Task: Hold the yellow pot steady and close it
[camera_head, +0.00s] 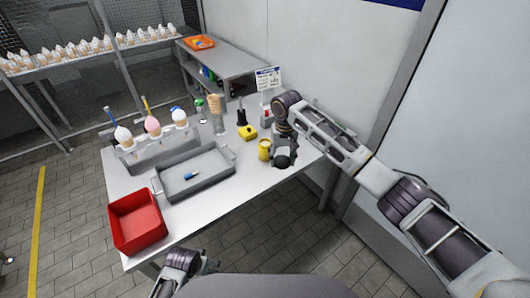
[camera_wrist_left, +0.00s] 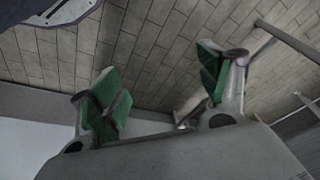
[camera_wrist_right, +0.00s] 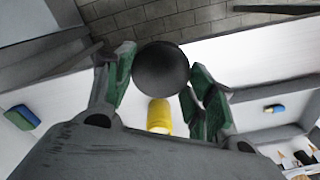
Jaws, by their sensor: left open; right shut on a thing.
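The yellow pot (camera_head: 264,149) stands upright near the right end of the white table. In the right wrist view the yellow pot (camera_wrist_right: 159,115) shows below and beyond a dark round piece (camera_wrist_right: 161,68), which looks like its lid. My right gripper (camera_wrist_right: 161,75) is shut on this dark round piece, with green pads on both sides. In the head view my right gripper (camera_head: 283,157) is just right of the pot, and the pot looks uncovered. My left gripper (camera_head: 182,262) is low by the table's front edge, away from the pot. Its green pads (camera_wrist_left: 160,90) are apart and empty.
A grey tray (camera_head: 222,183) holding a small blue item (camera_head: 192,175) lies mid-table, with a red bin (camera_head: 135,240) to its left. The front strip of table is clear.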

